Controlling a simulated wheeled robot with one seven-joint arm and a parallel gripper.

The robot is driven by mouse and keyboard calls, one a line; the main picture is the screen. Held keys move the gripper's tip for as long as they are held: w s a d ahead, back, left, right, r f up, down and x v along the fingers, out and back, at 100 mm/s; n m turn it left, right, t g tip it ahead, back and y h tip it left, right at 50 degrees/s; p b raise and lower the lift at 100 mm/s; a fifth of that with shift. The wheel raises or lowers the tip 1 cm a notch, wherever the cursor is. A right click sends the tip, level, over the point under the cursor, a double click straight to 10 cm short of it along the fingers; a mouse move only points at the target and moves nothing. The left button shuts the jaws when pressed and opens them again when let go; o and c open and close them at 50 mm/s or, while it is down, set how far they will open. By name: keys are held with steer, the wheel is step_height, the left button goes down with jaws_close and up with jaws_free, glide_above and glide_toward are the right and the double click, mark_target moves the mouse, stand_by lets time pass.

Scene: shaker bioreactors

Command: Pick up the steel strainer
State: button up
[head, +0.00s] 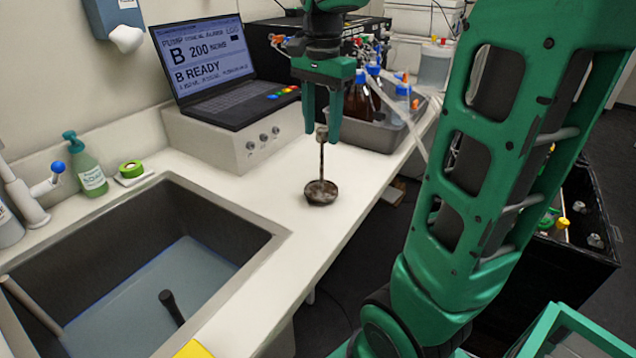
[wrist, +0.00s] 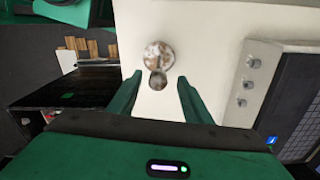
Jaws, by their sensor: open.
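A sink (head: 130,265) with water lies at left. A laptop (head: 215,70) on a pale box (head: 232,140) stands behind. A grey tray (head: 378,136) with bottles is at the back right. The counter (head: 270,200) around the strainer is clear; its right edge is close.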

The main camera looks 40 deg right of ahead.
mark_target(322, 166)
steer(key=shift+s+f, duration=0.1)
steer(key=shift+f, duration=2.65)
jaws_close()
